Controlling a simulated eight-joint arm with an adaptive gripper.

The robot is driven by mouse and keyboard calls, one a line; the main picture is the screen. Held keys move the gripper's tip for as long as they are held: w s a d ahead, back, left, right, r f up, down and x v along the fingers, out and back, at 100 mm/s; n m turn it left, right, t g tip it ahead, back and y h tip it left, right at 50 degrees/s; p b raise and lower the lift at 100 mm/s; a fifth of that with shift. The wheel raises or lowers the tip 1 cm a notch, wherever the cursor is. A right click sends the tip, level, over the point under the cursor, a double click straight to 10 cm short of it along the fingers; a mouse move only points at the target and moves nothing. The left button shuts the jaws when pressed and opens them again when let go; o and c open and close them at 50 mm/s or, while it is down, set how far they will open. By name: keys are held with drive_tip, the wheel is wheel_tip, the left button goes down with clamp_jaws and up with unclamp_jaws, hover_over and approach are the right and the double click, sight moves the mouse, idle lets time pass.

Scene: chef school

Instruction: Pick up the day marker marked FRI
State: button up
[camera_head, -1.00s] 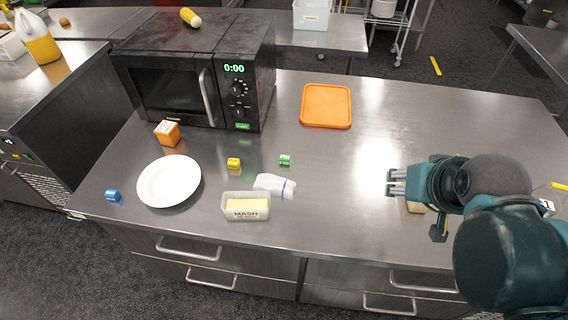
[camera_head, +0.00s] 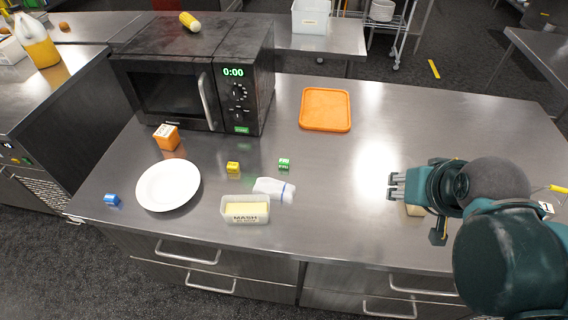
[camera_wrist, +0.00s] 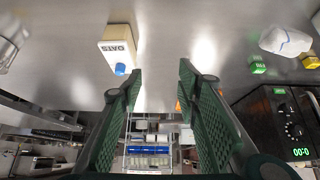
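Three small block-shaped markers lie on the steel counter: a blue one (camera_head: 112,200) left of the plate, a yellow one (camera_head: 233,168) and a green one (camera_head: 284,164) in the middle. Their lettering is too small to read surely, so I cannot tell which says FRI. The green marker (camera_wrist: 258,66) and the yellow marker (camera_wrist: 310,62) also show at the right of the wrist view. My gripper (camera_head: 393,186) is over the right part of the counter, well right of the markers. In the wrist view its fingers (camera_wrist: 160,72) are apart with nothing between them.
An OATS container (camera_wrist: 117,45) with a blue cap stands close to my gripper. A white plate (camera_head: 168,186), an orange box (camera_head: 166,137), a MASH tub (camera_head: 245,217) and a white cloth-like item (camera_head: 273,188) surround the markers. The microwave (camera_head: 195,80) and orange board (camera_head: 325,110) are behind.

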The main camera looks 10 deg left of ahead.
drive_tip(key=shift+w+a+r, duration=0.1)
drive_tip(key=n+g+p, duration=0.7)
drive_tip(key=n+p, duration=0.7)
drive_tip(key=n, duration=0.4)
hover_over(288, 161)
drive_tip(key=shift+f, duration=3.3)
drive_tip(key=shift+f, duration=0.1)
drive_tip(key=shift+f, duration=1.2)
drive_tip(key=shift+f, duration=0.1)
